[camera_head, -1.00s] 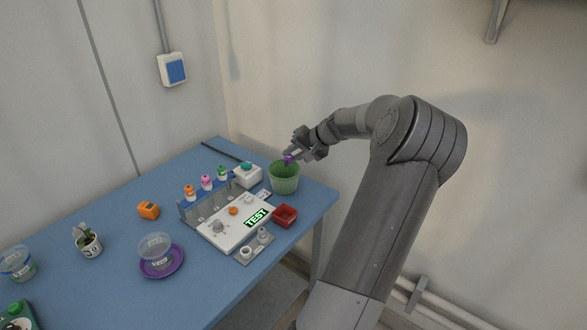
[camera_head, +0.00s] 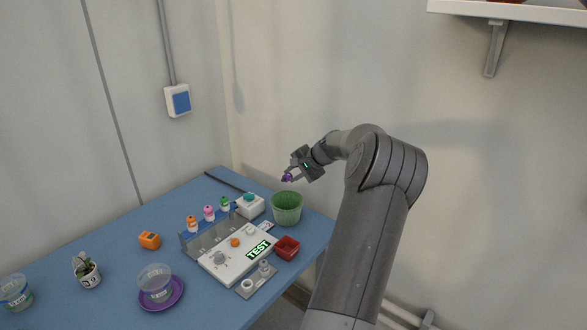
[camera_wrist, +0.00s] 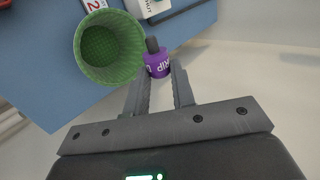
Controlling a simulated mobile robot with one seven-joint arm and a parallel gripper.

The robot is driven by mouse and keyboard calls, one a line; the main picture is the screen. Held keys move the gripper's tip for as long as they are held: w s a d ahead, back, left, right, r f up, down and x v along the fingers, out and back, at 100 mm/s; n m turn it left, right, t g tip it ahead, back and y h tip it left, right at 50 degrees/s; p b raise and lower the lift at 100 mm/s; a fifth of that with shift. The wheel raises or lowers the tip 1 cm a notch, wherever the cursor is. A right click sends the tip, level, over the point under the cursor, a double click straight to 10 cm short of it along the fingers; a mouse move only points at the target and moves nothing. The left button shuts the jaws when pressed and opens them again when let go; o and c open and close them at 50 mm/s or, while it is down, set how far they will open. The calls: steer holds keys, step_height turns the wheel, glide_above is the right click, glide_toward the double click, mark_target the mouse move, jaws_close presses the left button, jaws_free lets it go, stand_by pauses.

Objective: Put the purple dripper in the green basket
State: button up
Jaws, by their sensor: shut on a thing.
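The purple dripper (camera_head: 287,178) is in the tips of my gripper (camera_head: 292,175), above the table's back right corner. In the wrist view the dripper (camera_wrist: 157,64) has a dark cap and white lettering, and sits between the two fingertips (camera_wrist: 158,84). The green basket (camera_head: 287,208) stands upright on the table below my gripper. In the wrist view the basket (camera_wrist: 108,46) is just left of the dripper, and its visible inside looks empty. The dripper is above the basket in the head view, apart from it.
A small red box (camera_head: 287,248) stands in front of the basket. A white device with a green TEST display (camera_head: 258,250) and a rack with several coloured drippers (camera_head: 209,213) are to the left. A white box with a teal top (camera_head: 250,205) stands beside the basket.

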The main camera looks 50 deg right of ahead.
steer(key=shift+f, duration=4.35)
steer(key=o, duration=1)
step_height(320, 180, up, 7)
glide_above(294, 194)
steer(key=s+a, duration=0.3)
steer(key=shift+w+a, duration=0.2)
steer(key=shift+w, duration=0.05)
